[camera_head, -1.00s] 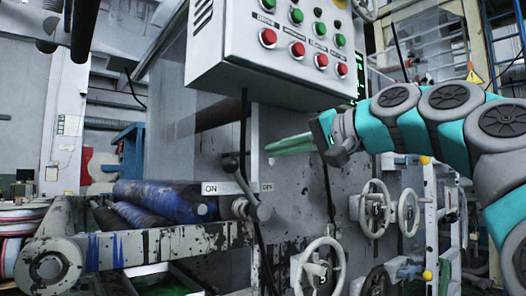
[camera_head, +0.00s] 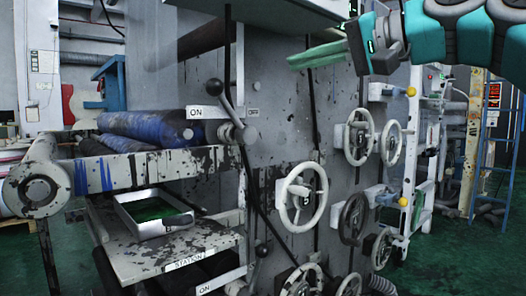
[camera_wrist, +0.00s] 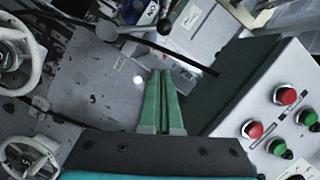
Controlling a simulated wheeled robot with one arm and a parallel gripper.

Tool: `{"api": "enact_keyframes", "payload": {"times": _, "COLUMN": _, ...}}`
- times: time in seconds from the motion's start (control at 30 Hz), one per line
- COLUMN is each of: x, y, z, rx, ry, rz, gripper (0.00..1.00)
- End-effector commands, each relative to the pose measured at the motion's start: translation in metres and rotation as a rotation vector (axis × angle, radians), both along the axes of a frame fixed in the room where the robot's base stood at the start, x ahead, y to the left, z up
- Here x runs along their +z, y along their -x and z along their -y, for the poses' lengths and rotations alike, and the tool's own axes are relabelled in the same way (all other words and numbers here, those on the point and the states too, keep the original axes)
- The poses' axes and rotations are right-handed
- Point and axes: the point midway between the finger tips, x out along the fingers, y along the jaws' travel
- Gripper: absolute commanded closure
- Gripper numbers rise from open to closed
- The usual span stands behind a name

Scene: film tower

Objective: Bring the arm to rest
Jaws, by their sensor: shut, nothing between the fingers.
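My gripper (camera_head: 291,62) is at the upper right of the head view, on my teal and grey arm. Its two green fingers point left and lie together, with nothing between them. In the wrist view the gripper (camera_wrist: 161,72) points up the picture, its fingers side by side in front of the grey machine panel. It looks apart from the panel, though the exact gap cannot be told.
A control box with red and green buttons (camera_wrist: 285,95) is close on the right of the wrist view. Handwheels (camera_head: 303,197) and a black-knobbed lever (camera_head: 222,87) stick out from the machine. Blue rollers (camera_head: 150,135) and a tray (camera_head: 153,213) are at left.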

Motion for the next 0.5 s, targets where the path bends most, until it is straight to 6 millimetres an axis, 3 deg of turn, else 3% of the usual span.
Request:
{"api": "enact_keyframes", "payload": {"times": 0.13, "x": -0.018, "y": -0.001, "z": -0.013, "rx": 0.011, "ry": 0.036, "rz": -0.033, "gripper": 1.0}}
{"api": "enact_keyframes", "payload": {"times": 0.23, "x": -0.049, "y": -0.003, "z": -0.031, "rx": 0.025, "ry": 0.1, "rz": -0.086, "gripper": 1.0}}
{"api": "enact_keyframes", "payload": {"times": 0.37, "x": -0.109, "y": 0.0, "z": -0.059, "rx": 0.046, "ry": 0.221, "rz": -0.175, "gripper": 1.0}}
{"api": "enact_keyframes", "payload": {"times": 0.5, "x": -0.18, "y": 0.01, "z": -0.079, "rx": 0.066, "ry": 0.358, "rz": -0.27, "gripper": 1.0}}
